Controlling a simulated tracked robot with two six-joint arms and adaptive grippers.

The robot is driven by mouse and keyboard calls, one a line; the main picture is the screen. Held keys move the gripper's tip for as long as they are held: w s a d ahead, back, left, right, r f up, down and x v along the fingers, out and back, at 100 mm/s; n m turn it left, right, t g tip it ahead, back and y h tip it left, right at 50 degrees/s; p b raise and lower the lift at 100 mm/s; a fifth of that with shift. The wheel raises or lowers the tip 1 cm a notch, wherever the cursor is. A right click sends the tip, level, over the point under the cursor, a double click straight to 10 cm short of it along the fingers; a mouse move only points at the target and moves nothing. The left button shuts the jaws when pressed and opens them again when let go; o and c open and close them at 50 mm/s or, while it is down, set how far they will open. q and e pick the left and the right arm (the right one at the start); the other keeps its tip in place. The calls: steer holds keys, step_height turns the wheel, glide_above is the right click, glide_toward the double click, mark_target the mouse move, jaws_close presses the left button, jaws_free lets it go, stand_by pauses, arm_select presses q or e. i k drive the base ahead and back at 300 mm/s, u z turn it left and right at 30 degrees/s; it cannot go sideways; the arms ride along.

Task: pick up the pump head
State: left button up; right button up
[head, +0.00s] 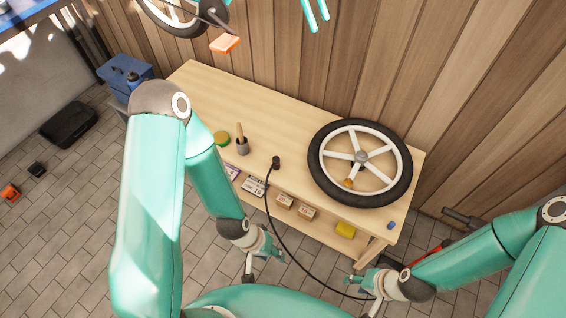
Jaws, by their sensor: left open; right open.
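The black pump head (276,162) is on the workbench near its front edge, left of the wheel. A thin black hose (287,241) runs from it over the edge, down and across to the right, passing by my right gripper. My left gripper (265,270) is open and empty in front of the bench, below and apart from the pump head. My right gripper (360,291) is open, low in front of the bench's right part. The hose crosses close to it; I cannot tell whether they touch.
A spoked wheel (314,161) covers the right of the workbench (212,92). Small boxes (306,212) and a yellow block (345,229) sit on a lower shelf. The bench's middle is clear.

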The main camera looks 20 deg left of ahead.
mark_target(276, 159)
steer(key=u, duration=1.85)
steer(key=i, duration=0.1)
steer(key=z, duration=3.1)
steer(key=i, duration=0.2)
steer(key=z, duration=1.8)
steer(key=k, duration=2.4)
steer(key=u, duration=1.15)
steer(key=i, duration=0.9)
